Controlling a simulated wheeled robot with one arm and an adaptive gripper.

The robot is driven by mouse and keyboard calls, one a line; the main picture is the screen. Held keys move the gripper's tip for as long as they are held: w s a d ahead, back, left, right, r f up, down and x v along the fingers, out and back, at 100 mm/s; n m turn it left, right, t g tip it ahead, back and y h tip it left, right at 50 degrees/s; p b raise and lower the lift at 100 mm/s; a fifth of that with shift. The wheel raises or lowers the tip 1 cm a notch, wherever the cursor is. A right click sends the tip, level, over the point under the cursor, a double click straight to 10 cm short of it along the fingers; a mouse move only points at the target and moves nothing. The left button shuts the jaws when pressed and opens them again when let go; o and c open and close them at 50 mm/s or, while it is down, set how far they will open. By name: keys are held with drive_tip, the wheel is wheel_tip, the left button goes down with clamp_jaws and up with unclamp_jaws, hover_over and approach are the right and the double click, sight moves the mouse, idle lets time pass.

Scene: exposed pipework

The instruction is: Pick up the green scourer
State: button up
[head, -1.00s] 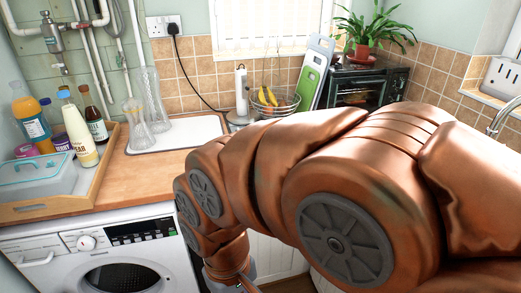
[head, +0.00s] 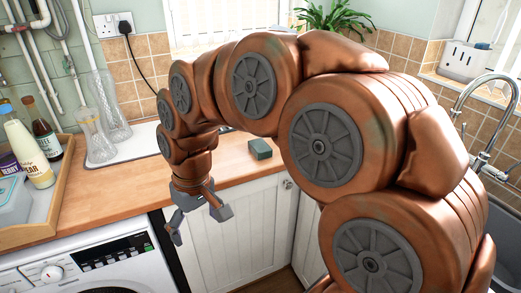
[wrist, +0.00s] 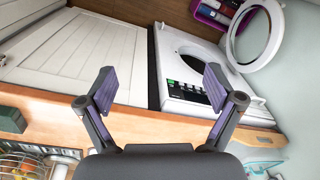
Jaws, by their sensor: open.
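The green scourer (head: 260,149), a small dark green block, lies on the wooden worktop (head: 232,172) near its front edge. It also shows at the left edge of the wrist view (wrist: 12,120). My gripper (head: 199,226) is open and empty, pointing down in front of the worktop edge, left of the scourer in the head view and apart from it. In the wrist view my gripper (wrist: 160,89) has its fingers spread, with cupboard and washing machine fronts beyond them.
A wooden tray (head: 48,222) with bottles stands at the left. The washing machine (head: 100,262) and white cupboards (head: 240,225) are below the worktop. The sink tap (head: 485,110) is at the right.

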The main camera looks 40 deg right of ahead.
drive_tip(key=w+d+r+t, duration=0.1)
drive_tip(key=w+d, duration=0.6)
drive_tip(key=w, duration=0.3)
drive_tip(key=m+t+h, duration=0.2)
drive_tip(key=m+t, duration=0.1)
drive_tip(key=m, duration=0.2)
approach(260, 146)
drive_tip(key=shift+x, duration=1.2)
drive_tip(key=shift+s+d+f, duration=0.15)
drive_tip(key=shift+f, duration=0.4)
drive_tip(key=shift+w+p+x, duration=0.25)
drive_tip(key=shift+p+x, duration=0.4)
drive_tip(key=shift+x, duration=1)
drive_tip(key=shift+w+p+x, duration=0.25)
drive_tip(key=shift+p+x, duration=0.35)
drive_tip(key=shift+x, duration=1.05)
drive_tip(key=shift+f+b, duration=0.2)
drive_tip(key=shift+b, duration=0.25)
